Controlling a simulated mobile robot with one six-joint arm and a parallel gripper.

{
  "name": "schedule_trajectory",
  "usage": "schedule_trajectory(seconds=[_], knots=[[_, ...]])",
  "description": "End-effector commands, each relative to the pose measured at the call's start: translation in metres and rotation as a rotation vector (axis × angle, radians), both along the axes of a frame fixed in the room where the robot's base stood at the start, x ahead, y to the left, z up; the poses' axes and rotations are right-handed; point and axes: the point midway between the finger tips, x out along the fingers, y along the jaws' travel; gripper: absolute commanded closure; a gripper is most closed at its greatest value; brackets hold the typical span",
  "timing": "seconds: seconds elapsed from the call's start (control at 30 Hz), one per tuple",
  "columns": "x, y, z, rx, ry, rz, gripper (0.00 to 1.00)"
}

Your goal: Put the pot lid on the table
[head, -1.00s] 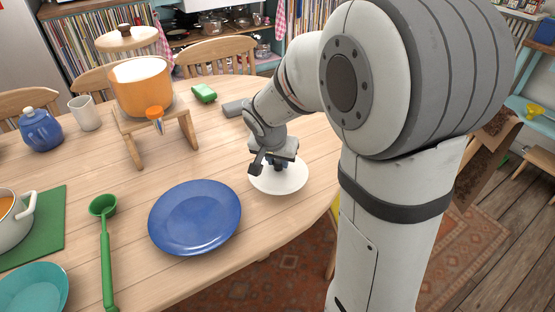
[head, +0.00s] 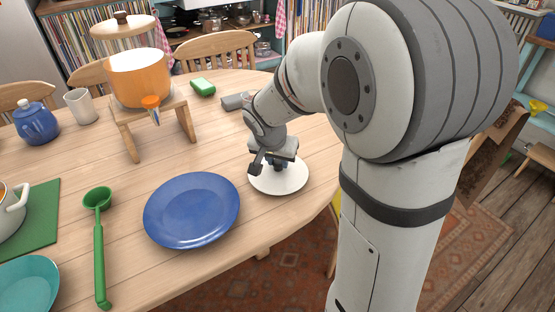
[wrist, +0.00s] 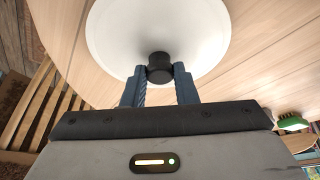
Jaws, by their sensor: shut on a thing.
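The pot lid is a white disc (head: 278,186) with a black knob (wrist: 160,62). In the wrist view the lid (wrist: 150,25) fills the top middle. My gripper (wrist: 160,74) has its two blue fingers shut on the knob, one on each side. In the head view my gripper (head: 275,166) is over the lid near the right edge of the wooden table (head: 120,195). The lid looks level and low; I cannot tell whether it touches the table top.
A blue plate (head: 192,210) lies left of the lid. An orange pot (head: 140,78) stands on a small wooden stand (head: 128,142).

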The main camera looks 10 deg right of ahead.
Motion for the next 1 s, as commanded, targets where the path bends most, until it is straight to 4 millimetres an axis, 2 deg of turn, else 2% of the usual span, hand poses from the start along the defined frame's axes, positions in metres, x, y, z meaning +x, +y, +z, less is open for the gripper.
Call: schedule_trajectory(seconds=[0.87, 0.9, 1.0], knots=[[0.0002, -0.0007, -0.0086, 0.0, -0.001, -0.001, 1.0], [0.0002, -0.0006, -0.0077, 0.0, -0.001, -0.001, 0.72], [0.0001, -0.0007, -0.0076, 0.0, 0.0, -0.001, 0.63]])
